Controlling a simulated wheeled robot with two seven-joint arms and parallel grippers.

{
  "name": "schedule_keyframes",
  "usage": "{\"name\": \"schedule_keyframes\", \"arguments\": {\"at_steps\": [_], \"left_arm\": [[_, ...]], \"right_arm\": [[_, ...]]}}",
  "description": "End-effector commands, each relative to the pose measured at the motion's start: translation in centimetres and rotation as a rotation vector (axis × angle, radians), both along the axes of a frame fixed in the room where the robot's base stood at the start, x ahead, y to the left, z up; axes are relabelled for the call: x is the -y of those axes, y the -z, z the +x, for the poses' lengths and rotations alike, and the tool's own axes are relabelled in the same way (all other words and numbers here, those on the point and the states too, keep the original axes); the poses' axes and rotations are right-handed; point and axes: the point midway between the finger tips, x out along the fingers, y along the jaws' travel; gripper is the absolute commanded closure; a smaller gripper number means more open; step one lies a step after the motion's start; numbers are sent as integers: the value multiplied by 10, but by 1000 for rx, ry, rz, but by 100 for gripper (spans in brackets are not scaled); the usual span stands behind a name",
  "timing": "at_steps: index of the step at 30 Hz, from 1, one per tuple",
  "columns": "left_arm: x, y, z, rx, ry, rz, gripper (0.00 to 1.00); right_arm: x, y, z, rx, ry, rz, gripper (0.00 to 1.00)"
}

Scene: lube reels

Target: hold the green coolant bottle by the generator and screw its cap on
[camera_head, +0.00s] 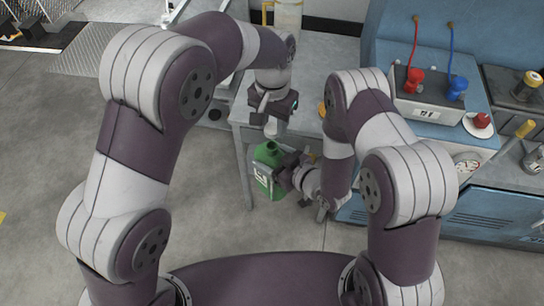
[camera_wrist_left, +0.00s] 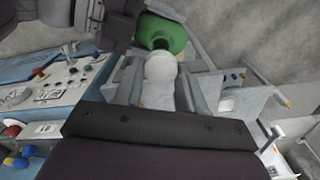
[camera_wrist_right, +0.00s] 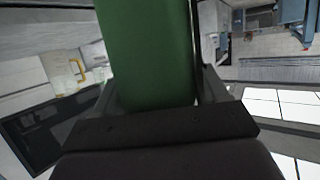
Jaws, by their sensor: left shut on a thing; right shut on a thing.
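The green coolant bottle (camera_head: 264,158) is held upright in front of the grey table in the head view. My right gripper (camera_head: 284,177) is shut on its side; the green body (camera_wrist_right: 148,50) fills the middle of the right wrist view between the fingers. My left gripper (camera_head: 271,122) is above the bottle, pointing down. In the left wrist view its fingers are shut on a round white cap (camera_wrist_left: 160,67). The bottle's open mouth (camera_wrist_left: 161,43) shows dark just past the cap, which looks apart from it. The exact gap is hard to tell.
The blue generator (camera_head: 485,205) stands at the right, with a small panel (camera_head: 428,110) carrying a red and a blue plug. The grey table (camera_head: 325,50) lies behind my grippers, with a pale container (camera_head: 288,15) at the back. Open floor lies left of the bottle.

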Motion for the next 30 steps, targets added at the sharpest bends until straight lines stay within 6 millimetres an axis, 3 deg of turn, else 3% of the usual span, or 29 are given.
{"name": "schedule_keyframes", "arguments": {"at_steps": [10, 30], "left_arm": [[0, 30, 0, -2, 0, 1, 88], [-1, 32, -1, -2, 0, 1, 88]], "right_arm": [[0, -1, 1, 2, 0, 1, 100], [0, -1, 1, 2, 0, 1, 100]]}}
